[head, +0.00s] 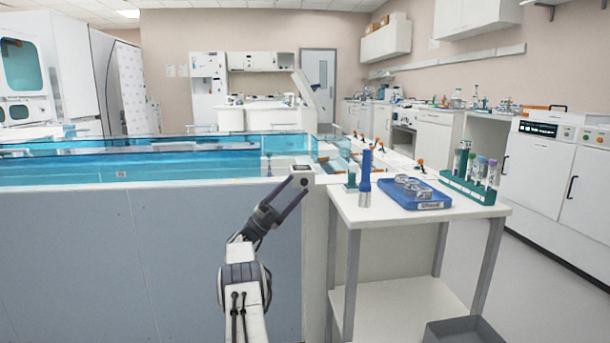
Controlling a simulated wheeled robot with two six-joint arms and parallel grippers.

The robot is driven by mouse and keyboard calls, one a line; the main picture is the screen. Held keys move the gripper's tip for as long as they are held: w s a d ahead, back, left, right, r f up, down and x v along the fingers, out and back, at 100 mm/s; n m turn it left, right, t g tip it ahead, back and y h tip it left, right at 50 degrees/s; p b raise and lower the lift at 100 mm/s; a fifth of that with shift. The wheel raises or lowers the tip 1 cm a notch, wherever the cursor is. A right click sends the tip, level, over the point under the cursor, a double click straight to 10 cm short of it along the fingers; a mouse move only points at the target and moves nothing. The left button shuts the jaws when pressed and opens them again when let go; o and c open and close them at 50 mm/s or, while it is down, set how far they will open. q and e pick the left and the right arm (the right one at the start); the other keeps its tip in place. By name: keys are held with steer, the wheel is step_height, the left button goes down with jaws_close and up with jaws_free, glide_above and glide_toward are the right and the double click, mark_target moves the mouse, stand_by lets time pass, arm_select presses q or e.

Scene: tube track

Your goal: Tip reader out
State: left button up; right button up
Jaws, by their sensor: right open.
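I cannot tell for sure which thing is the reader. An upright blue and silver cylinder (365,181) stands at the left front of the white side table (385,217). A small teal stand (351,183) is just left of it. My right gripper (287,197) is in the middle of the head view, left of the table and in front of the pale tank wall. Its fingers are apart and nothing shows between them. It is clear of the cylinder. My left gripper is out of view.
A blue tray (427,198) with several clear pieces lies on the table. A green rack (472,190) with several capped tubes stands at its right. A long blue-topped tank (130,170) fills the left. A grey bin (465,331) is at the bottom right.

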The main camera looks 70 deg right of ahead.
steer(key=shift+v, duration=1.55)
steer(key=shift+r, duration=0.1)
